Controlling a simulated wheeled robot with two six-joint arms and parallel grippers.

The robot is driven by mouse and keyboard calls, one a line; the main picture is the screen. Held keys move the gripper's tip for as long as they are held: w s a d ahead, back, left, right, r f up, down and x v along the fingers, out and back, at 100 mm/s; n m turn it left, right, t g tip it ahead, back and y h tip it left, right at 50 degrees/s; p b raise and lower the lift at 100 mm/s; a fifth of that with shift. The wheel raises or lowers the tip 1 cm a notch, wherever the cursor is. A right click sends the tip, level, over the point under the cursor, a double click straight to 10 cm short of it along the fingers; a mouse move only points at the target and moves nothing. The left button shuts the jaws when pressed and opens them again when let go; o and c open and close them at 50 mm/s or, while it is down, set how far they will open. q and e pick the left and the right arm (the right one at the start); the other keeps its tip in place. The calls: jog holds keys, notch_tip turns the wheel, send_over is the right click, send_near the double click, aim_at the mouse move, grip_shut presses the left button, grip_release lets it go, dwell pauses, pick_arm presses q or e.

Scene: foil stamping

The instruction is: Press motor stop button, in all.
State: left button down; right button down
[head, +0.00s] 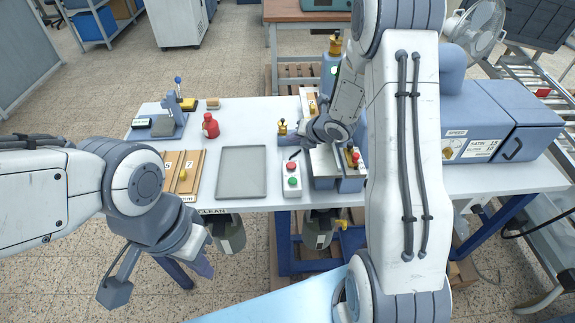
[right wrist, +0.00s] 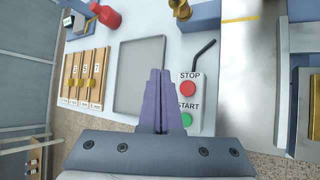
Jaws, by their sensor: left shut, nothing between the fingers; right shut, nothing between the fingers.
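The control box (head: 292,190) is white with a red stop button (head: 291,166) and a green start button (head: 292,182). In the right wrist view the red button (right wrist: 188,88) sits under the word STOP and the green button (right wrist: 187,120) is at START, partly beside my fingers. My right gripper (right wrist: 159,72) is shut and empty. Its purple fingers appear just left of the box in that view, apart from the red button; their height above it is unclear. In the head view its fingers are hard to make out. My left gripper (head: 204,266) is shut and empty, in front of the table.
A grey tray (head: 241,172) lies left of the box, with wooden numbered boards (head: 183,174) beyond it. A red bottle (head: 210,127) stands behind. A blue stamping machine (head: 350,184) stands right of the box.

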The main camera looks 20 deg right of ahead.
jog(key=b, duration=0.5)
send_over(293, 168)
jog(key=f, duration=0.7)
jog(key=shift+w+d+f, duration=0.1)
jog(key=shift+w+f, duration=0.15)
jog(key=shift+f, duration=0.1)
jog(key=shift+f+b, duration=0.45)
jog(key=shift+b, duration=0.2)
dwell(0.6)
jog(key=shift+s+f+b, duration=0.1)
jog(key=shift+f+b, duration=0.3)
jog(key=shift+b, duration=0.35)
jog(key=shift+f+b, duration=0.55)
jog(key=shift+b, duration=0.15)
dwell(0.4)
jog(key=shift+r, duration=0.1)
jog(key=shift+r+p, duration=0.6)
jog(key=shift+r, duration=0.25)
